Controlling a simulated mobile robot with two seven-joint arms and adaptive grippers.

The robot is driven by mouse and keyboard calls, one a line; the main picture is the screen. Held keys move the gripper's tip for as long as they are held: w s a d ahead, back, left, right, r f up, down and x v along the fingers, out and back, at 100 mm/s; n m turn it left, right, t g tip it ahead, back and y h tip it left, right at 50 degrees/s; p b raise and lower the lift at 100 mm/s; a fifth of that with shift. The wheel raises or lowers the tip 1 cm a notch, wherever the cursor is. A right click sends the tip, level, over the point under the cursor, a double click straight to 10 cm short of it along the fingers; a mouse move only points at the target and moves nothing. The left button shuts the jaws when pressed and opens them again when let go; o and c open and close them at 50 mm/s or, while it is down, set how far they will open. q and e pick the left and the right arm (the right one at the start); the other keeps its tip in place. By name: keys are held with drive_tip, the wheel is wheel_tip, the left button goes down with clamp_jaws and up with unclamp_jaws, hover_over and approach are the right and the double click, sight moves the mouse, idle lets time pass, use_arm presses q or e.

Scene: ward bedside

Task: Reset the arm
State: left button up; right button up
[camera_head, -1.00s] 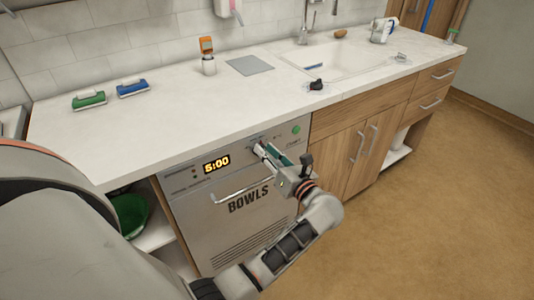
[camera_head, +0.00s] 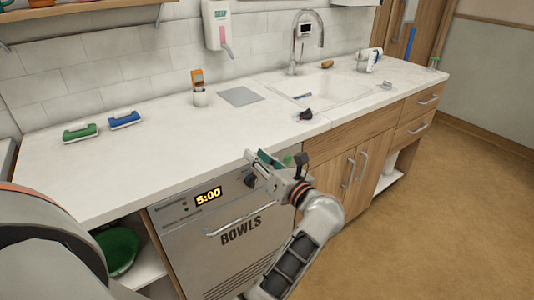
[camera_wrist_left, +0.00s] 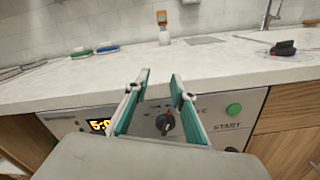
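My left gripper (camera_head: 258,157) is in front of the upper edge of the machine marked BOWLS (camera_head: 225,250), close to the counter edge. The left wrist view shows its two green-lined fingers (camera_wrist_left: 160,76) apart with nothing between them. The dark dial (camera_wrist_left: 165,122) on the machine's panel shows between and beyond the fingers, apart from them; in the head view the dial (camera_head: 250,181) is just below the gripper. The display (camera_head: 208,197) reads 5:00. A green START button (camera_wrist_left: 234,110) is right of the dial. My right gripper is not in view.
Open floor (camera_head: 430,220) lies at the right.

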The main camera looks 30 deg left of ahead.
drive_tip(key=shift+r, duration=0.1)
use_arm(q)
drive_tip(key=s+d+r+m+t+h+p, duration=0.25)
drive_tip(key=d+m+t, duration=0.25)
drive_tip(key=m+t, duration=0.9)
drive_tip(key=s+d+f+m+t+h, duration=0.1)
drive_tip(key=d+f+m+h, duration=0.4)
drive_tip(key=m, duration=0.5)
drive_tip(key=s+d+f+m+h, duration=0.2)
drive_tip(key=d+m+h, duration=0.2)
drive_tip(key=m+h, duration=0.5)
drive_tip(key=s+d+f+m+g+h+p, duration=0.1)
drive_tip(key=s+f+m+g, duration=0.4)
drive_tip(key=s+f+m, duration=0.3)
drive_tip(key=s+d+f+m+g+h+p, duration=0.1)
drive_tip(key=s+f+m+g, duration=0.5)
drive_tip(key=f, duration=1.1)
drive_tip(key=s+m, duration=0.3)
drive_tip(key=s, duration=0.3)
drive_tip(key=shift+d+h, duration=0.15)
drive_tip(key=shift+h, duration=0.2)
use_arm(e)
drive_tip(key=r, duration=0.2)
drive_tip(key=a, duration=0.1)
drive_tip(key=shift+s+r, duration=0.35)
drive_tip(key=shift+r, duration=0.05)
